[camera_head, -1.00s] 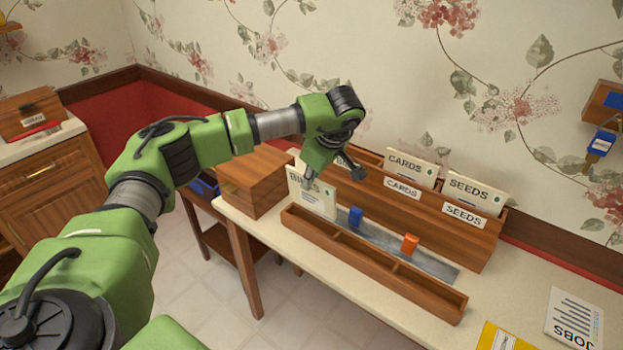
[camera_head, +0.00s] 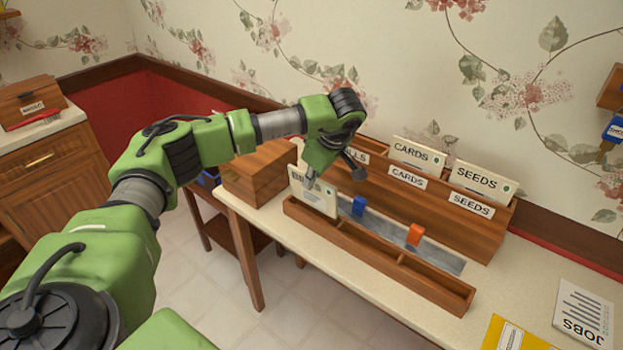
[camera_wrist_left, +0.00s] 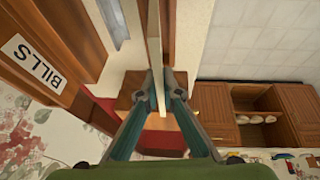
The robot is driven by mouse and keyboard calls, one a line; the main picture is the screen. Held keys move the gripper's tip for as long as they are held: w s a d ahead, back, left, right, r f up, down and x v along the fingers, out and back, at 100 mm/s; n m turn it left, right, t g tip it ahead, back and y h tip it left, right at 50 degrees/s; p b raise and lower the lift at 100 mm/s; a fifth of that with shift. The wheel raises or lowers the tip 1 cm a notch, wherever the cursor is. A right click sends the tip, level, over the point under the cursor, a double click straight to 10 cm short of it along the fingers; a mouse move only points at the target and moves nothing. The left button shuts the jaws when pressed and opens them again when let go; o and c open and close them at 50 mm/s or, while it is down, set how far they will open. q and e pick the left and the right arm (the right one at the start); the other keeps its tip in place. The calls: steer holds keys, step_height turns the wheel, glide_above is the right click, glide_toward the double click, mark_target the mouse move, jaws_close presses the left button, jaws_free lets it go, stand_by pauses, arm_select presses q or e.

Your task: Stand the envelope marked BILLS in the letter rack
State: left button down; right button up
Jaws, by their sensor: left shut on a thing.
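The cream BILLS envelope (camera_head: 317,201) is upright in my left gripper (camera_head: 311,183), which is shut on its upper part. In the left wrist view the envelope (camera_wrist_left: 154,35) shows edge-on between the fingers (camera_wrist_left: 159,88). It is at the left end of the low wooden tray, in front of the letter rack; I cannot tell whether its lower edge touches anything. The wooden letter rack (camera_head: 470,232) has slots labelled BILLS, CARDS and SEEDS. Its BILLS label (camera_wrist_left: 35,62) faces the wrist camera. My wrist partly covers the BILLS slot in the head view.
The low divided tray (camera_head: 440,293) runs along the rack's front. A blue block (camera_head: 358,206) and an orange block (camera_head: 415,234) sit on a grey strip between them. CARDS (camera_head: 418,153) and SEEDS (camera_head: 482,179) envelopes stand in the rack. A wooden box (camera_head: 255,183) is left; a JOBS sheet (camera_head: 583,312) lies right.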

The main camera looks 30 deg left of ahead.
mark_target(312, 194)
arm_select(q)
steer(key=shift+f, duration=0.1)
arm_select(e)
steer(key=shift+w, duration=0.25)
arm_select(q)
steer(key=shift+f, duration=0.3)
steer(key=shift+f+b, duration=0.8)
steer(key=shift+f, duration=0.15)
steer(key=shift+f+b, duration=0.3)
steer(key=shift+f, duration=0.25)
arm_select(e)
steer(key=shift+w+a+f, duration=0.1)
steer(key=shift+a+f, duration=0.15)
steer(key=shift+f, duration=0.3)
steer(key=shift+w+a+f, duration=0.1)
steer(key=shift+a+f, duration=0.1)
steer(key=shift+f, duration=0.35)
steer(key=shift+d, duration=0.15)
arm_select(q)
steer(key=c, duration=2.2)
jaws_free()
steer(key=shift+o, duration=0.2)
arm_select(e)
steer(key=shift+d, duration=0.15)
steer(key=shift+s+d, duration=0.1)
